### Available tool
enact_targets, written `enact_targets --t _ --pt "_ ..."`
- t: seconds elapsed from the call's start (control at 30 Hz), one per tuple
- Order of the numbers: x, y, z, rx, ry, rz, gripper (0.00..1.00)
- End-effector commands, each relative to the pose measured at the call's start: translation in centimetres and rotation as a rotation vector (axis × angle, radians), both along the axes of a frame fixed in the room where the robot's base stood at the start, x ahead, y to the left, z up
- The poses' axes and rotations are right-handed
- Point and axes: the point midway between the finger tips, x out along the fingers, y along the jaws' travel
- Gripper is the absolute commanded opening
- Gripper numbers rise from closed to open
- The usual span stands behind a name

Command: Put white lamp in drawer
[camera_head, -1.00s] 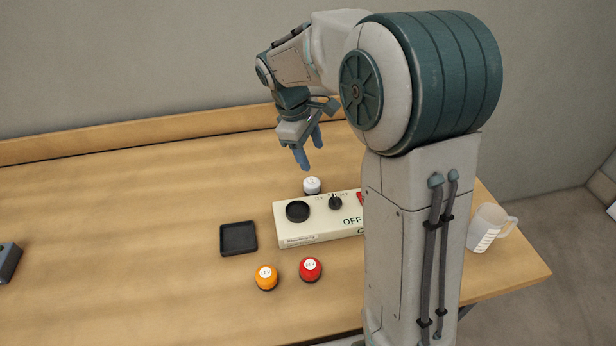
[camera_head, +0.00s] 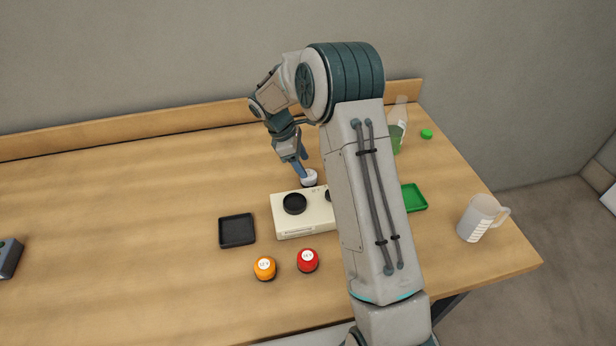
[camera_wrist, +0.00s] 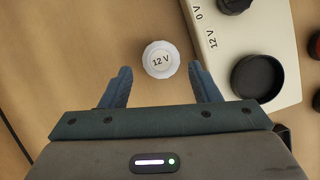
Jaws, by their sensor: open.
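The white lamp (camera_head: 309,178) is a small round cap marked "12 V" on the table, just behind the cream control box. In the wrist view the white lamp (camera_wrist: 161,60) lies ahead of and between my two fingertips. My gripper (camera_head: 301,172) is open and low beside the lamp; in the wrist view both fingers of my gripper (camera_wrist: 160,78) are apart with nothing held. I cannot tell whether a finger touches the lamp. No drawer can be made out.
The cream box (camera_head: 290,222) with a round black recess stands close to the lamp. An orange lamp (camera_head: 265,267), a red lamp (camera_head: 308,260) and a black tray (camera_head: 237,230) are in front. A green tray (camera_head: 413,198) and a jug (camera_head: 480,218) are right. The table's left is mostly clear.

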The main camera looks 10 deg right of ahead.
Motion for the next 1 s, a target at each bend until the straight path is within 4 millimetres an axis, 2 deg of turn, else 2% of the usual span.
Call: enact_targets --t 0.27,0.53,0.8,0.83,0.93,1.0 --pt "-0.4 -0.9 -1.9 0.001 0.003 -0.001 0.56" --pt "-0.7 -2.3 -5.4 0.000 0.002 -0.001 0.56" --pt "-0.7 -2.4 -5.9 0.001 0.000 -0.002 0.56" --pt "-0.7 -2.4 -5.9 0.001 0.000 -0.002 0.51" --pt "-0.7 -2.4 -5.8 0.001 0.000 -0.002 0.23" --pt "-0.7 -2.4 -5.8 0.001 0.000 -0.001 0.21"
